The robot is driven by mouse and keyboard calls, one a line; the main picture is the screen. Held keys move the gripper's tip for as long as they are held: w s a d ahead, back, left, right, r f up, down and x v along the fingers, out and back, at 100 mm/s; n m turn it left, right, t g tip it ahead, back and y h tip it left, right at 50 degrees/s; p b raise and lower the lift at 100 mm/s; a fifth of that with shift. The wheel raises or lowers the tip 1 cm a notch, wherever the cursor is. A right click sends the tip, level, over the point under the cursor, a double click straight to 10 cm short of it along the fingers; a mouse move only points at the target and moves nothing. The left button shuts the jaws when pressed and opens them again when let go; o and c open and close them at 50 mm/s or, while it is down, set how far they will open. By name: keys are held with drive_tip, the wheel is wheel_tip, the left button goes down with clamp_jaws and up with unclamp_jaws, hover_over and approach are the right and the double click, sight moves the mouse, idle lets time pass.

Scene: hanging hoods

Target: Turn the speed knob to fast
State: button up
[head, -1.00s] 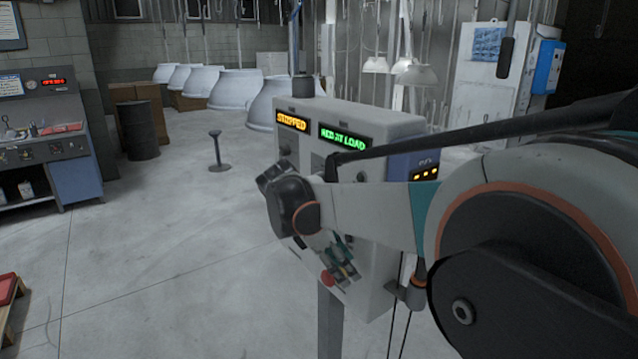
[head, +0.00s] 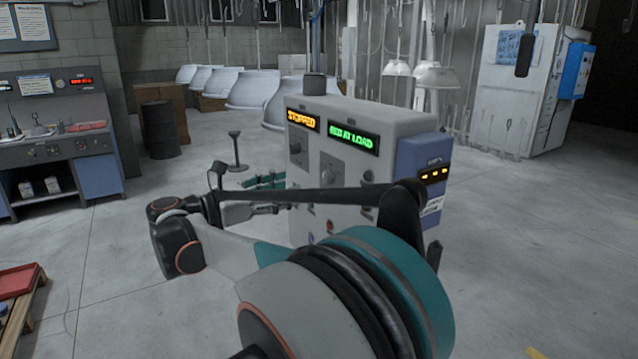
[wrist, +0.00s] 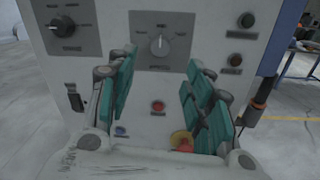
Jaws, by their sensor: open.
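The grey control box (head: 375,118) stands upright with its display reading "STOPPED" in orange and a green one beside it. In the wrist view, a silver-grey dial knob (wrist: 159,45) sits on a dark plate in the middle, its pointer roughly upward. A black knob (wrist: 62,27) sits on another plate at the upper left. The labels are too small to read, so I cannot tell which is the speed knob. My gripper (wrist: 160,68) is open and empty, its teal fingers either side of the middle knob's line, apart from it.
Below the knobs are a red button (wrist: 157,107), a blue button (wrist: 121,131) and a yellow-ringed red button (wrist: 182,140). A black switch (wrist: 75,98) is at left. A workbench (head: 60,140) and dark drum (head: 160,130) stand behind left. The floor left of the box is open.

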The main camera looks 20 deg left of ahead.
sight(323, 178)
drive_tip(key=b+x, duration=0.2)
drive_tip(key=x, duration=0.8)
drive_tip(key=shift+d, duration=0.1)
drive_tip(key=c, duration=1)
